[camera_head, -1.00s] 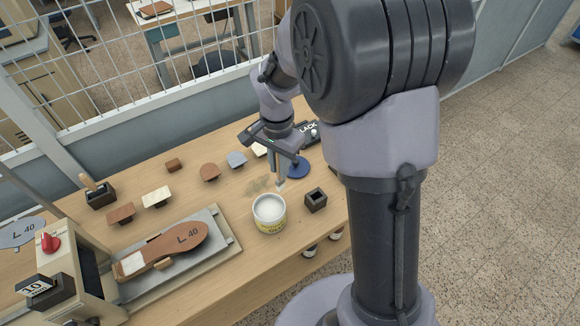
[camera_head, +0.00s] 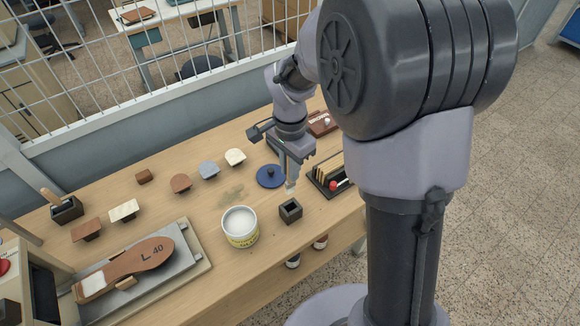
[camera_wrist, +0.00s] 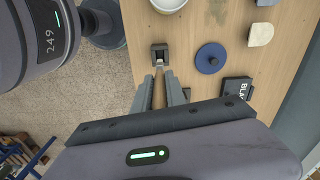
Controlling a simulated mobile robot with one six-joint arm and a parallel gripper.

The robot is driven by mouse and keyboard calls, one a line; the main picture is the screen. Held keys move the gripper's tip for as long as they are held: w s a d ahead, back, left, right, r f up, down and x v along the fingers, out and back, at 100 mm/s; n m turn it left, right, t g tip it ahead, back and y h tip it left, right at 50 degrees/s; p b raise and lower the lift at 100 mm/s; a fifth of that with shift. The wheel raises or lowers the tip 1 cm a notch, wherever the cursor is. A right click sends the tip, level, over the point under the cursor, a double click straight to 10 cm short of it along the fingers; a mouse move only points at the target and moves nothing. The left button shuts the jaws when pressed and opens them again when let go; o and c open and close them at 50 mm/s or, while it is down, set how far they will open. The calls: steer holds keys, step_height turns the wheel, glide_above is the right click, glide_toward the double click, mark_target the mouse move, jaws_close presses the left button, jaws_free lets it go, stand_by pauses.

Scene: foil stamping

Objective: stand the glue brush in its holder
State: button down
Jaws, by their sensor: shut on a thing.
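The glue brush (camera_head: 290,188) is in my gripper (camera_head: 289,176), with its pale tip pointing down. In the wrist view, its brown handle (camera_wrist: 159,92) shows between the two fingers of my gripper (camera_wrist: 160,80). A small dark square open box, which looks like the holder (camera_head: 290,212), stands on the bench just below the brush tip in the head view. In the wrist view, the holder (camera_wrist: 159,48) lies just beyond the tip. The tip looks above or at the near side of the holder; I cannot tell whether they touch.
A white glue pot (camera_head: 241,238) stands left of the holder, and a blue lid (camera_head: 270,178) lies behind it. A dark rack (camera_head: 328,184) with several sticks is at the right. Several small blocks and a press with a brown sole (camera_head: 140,268) are farther left.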

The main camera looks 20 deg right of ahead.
step_height(320, 180, down, 12)
steer(key=b, duration=1)
steer(key=shift+f, duration=0.1)
steer(key=shift+f, duration=0.3)
stand_by(0.3)
steer(key=c, duration=1.3)
jaws_free()
step_height(320, 180, up, 18)
steer(key=f+p, duration=0.1)
steer(key=p, duration=0.5)
glide_above(291, 192)
steer(key=shift+w+r, duration=0.25)
steer(key=shift+w, duration=0.05)
steer(key=shift+b, duration=0.3)
